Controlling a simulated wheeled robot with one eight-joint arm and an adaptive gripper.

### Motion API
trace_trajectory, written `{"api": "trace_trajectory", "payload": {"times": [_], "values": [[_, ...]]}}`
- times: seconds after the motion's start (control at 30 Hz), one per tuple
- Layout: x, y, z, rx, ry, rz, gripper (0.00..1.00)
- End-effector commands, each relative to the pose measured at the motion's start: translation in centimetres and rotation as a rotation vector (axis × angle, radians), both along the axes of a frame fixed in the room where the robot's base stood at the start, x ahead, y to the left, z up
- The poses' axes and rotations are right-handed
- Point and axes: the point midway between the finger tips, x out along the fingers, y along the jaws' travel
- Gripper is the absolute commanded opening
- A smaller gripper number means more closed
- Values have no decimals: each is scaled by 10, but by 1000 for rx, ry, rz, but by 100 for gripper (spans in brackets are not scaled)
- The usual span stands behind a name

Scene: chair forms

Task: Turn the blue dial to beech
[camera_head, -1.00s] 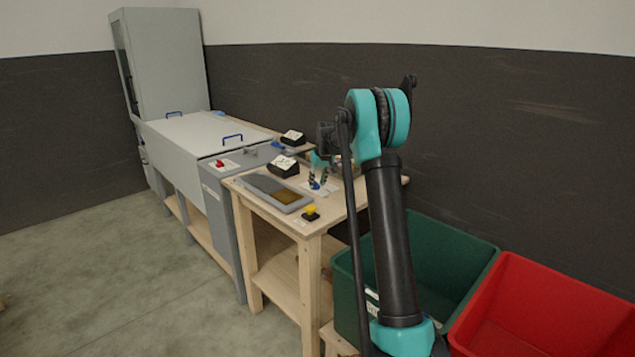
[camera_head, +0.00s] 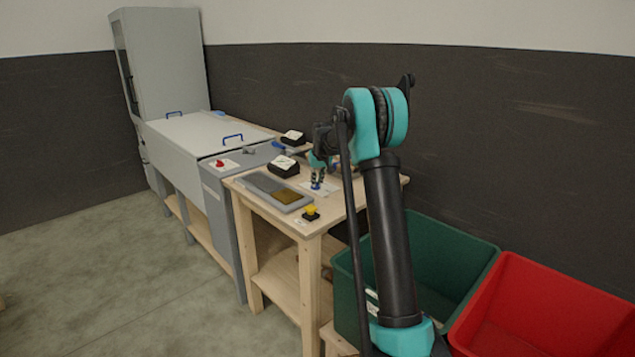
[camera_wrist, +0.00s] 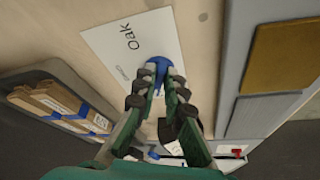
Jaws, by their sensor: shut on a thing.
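The blue dial (camera_wrist: 158,67) sits at the edge of a white label card (camera_wrist: 110,40) on the wooden table. The card shows "Oak" and a smaller, unreadable word beside the dial. My gripper (camera_wrist: 160,80) is shut on the dial, one finger on each side, and the fingers hide part of it. In the head view my gripper (camera_head: 317,186) points down at the table (camera_head: 335,212), and the dial is mostly hidden by the fingers. I cannot tell from these views which way the dial points.
A grey tray with a brown pad (camera_head: 286,196) and a yellow button (camera_head: 311,210) are on the table, left of my gripper. A black-based box (camera_head: 283,167) stands behind. Wood strips (camera_wrist: 60,108) lie in a dark holder. Green (camera_head: 440,250) and red bins (camera_head: 540,305) stand at right.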

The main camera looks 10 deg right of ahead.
Motion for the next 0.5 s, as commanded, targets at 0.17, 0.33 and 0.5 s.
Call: {"api": "trace_trajectory", "payload": {"times": [0.17, 0.33, 0.5], "values": [[0, 5, 0, 0, 0, -143, 0], [0, 8, 0, -2, -1, -303, 0], [1, 12, 0, -1, 0, -465, 0]]}}
